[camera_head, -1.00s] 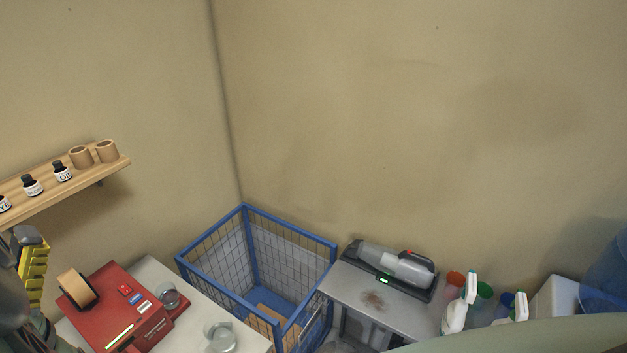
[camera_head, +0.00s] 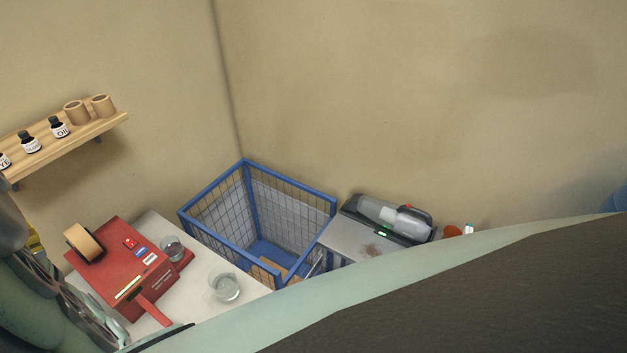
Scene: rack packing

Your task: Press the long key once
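A red tape machine (camera_head: 120,262) stands on the pale table at lower left in the head view. A roll of brown tape (camera_head: 83,243) sits on its back left. Its top carries small red, blue and white patches (camera_head: 140,252) and a lit yellowish strip (camera_head: 128,288). A red lever (camera_head: 152,310) sticks out at its front. I cannot make out which part is the long key. Dark jointed parts of what looks like my gripper (camera_head: 82,305) show at the machine's left front. The fingertips cannot be made out, nor whether they are open or shut.
Two glass cups (camera_head: 225,288) (camera_head: 172,248) stand right of the machine. A blue wire cage (camera_head: 243,162) is behind the table. A handheld vacuum (camera_head: 395,215) lies on a grey stand. A wooden shelf (camera_head: 60,150) holds bottles and cardboard tubes. My pale arm link covers the lower right.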

